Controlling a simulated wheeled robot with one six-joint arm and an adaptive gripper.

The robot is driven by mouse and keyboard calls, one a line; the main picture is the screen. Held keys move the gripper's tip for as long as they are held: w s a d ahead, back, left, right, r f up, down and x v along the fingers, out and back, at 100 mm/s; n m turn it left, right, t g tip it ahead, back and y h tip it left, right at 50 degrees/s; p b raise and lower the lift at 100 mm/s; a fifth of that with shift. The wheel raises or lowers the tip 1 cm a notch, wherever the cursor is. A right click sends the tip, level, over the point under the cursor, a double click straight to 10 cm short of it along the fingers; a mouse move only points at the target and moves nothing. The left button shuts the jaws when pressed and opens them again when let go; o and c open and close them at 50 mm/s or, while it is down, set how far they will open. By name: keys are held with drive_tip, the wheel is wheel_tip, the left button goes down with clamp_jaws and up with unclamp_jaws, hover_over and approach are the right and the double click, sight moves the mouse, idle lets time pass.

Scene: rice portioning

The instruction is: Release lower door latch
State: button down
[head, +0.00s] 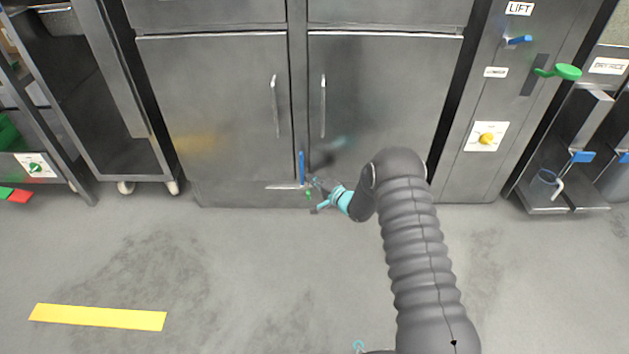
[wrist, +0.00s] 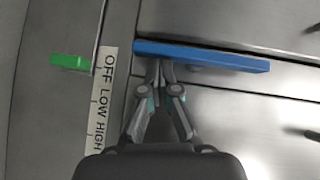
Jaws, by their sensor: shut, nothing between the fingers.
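The blue latch bar (head: 302,167) stands upright at the bottom of the seam between the two lower steel doors. In the wrist view the blue latch (wrist: 200,56) runs across the picture, just beyond my fingertips. My gripper (head: 312,186) is low in front of the doors, by the lower end of the latch. In the wrist view my gripper (wrist: 161,68) is shut and empty, its tips close against the near edge of the latch. Whether they touch it I cannot tell.
A green slider knob (wrist: 70,62) sits beside an OFF LOW HIGH label (wrist: 101,100). Door handles (head: 275,106) (head: 323,106) stand above the latch. A lift panel with a yellow knob (head: 486,139) is at right, a wheeled rack (head: 120,100) at left.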

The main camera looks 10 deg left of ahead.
drive_tip(key=shift+s+a+f, duration=0.25)
drive_tip(key=shift+s+a, duration=0.05)
drive_tip(key=shift+a, duration=0.05)
drive_tip(key=shift+s, duration=0.1)
drive_tip(key=w+v, duration=0.1)
drive_tip(key=v, duration=1.1)
drive_tip(key=shift+d+r, duration=0.2)
drive_tip(key=shift+d, duration=0.2)
drive_tip(key=shift+s, duration=0.1)
